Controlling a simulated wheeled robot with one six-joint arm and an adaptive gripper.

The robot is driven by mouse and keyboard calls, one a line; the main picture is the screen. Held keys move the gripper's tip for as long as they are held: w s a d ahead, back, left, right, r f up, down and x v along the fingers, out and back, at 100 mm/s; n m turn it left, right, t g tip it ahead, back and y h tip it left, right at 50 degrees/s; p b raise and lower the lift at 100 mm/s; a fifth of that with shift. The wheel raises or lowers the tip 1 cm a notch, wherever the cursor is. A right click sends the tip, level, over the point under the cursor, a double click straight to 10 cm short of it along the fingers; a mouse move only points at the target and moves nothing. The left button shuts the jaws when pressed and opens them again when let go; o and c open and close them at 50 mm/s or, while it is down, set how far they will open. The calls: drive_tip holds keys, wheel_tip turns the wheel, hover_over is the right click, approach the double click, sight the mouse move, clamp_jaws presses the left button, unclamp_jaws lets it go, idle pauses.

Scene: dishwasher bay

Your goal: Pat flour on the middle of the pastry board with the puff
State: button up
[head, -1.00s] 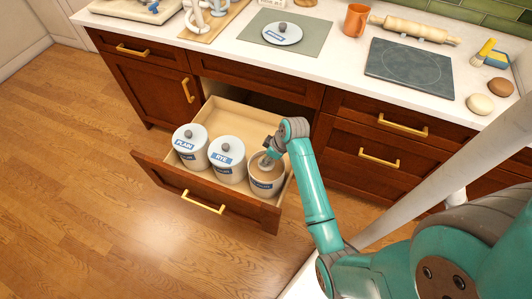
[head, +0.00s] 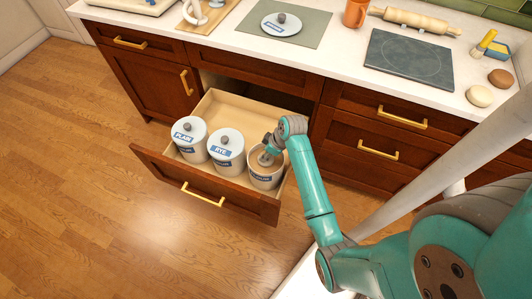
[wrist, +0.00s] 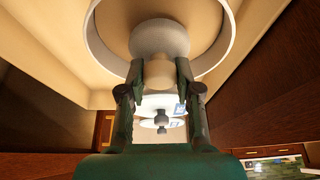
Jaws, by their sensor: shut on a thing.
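The puff (wrist: 160,38) is a pale round pad with a light wooden handle (wrist: 159,73). My gripper (wrist: 160,80) is shut on that handle. In the head view my gripper (head: 267,152) is at the mouth of the open, lidless canister (head: 265,180) at the right of the drawer. In the wrist view the canister's rim (wrist: 91,35) surrounds the puff, with tan flour-coloured contents behind it. Whether the puff touches the flour is unclear. A dark square slab (head: 408,60), apparently the pastry board, lies on the counter and looks bare.
The open drawer (head: 170,163) also holds lidded canisters marked PLAIN (head: 190,142) and RYE (head: 226,150). A loose lid (head: 281,25) lies on a grey-green mat (head: 310,34). A rolling pin (head: 415,20), orange mug (head: 355,13), brush (head: 485,43) and round items (head: 479,96) stand around the board.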

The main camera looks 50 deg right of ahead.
drive_tip(key=shift+f, duration=0.5)
idle(1.5)
drive_tip(key=shift+r, duration=3.55)
